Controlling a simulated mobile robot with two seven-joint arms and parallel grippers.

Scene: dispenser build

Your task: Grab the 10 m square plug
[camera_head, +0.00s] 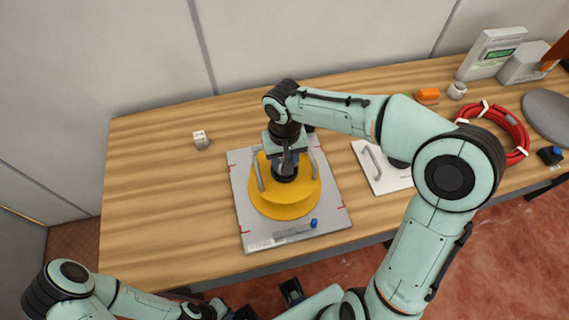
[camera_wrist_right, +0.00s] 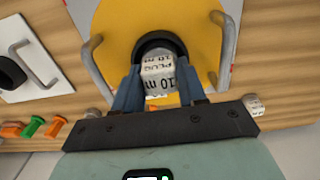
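The 10 m plug (camera_wrist_right: 158,74) is a small white block with "PLUG 10 m" lettering. In the right wrist view it fills the gap between the fingers of my right gripper (camera_wrist_right: 159,82), which look closed on its sides. Behind it is the dark round opening of a yellow disc (camera_wrist_right: 112,30). In the head view my right gripper (camera_head: 284,172) points down over the middle of the yellow disc (camera_head: 285,210) and hides the plug. My left gripper (camera_head: 290,291) is low at the front edge of the table; its finger opening is unclear.
The disc sits on a grey plate (camera_head: 245,222) with upright metal handles beside my right gripper. Another small white block (camera_head: 200,140) stands to the left. A white panel with a handle (camera_head: 378,178), red coil (camera_head: 522,140) and orange block (camera_head: 428,95) lie right.

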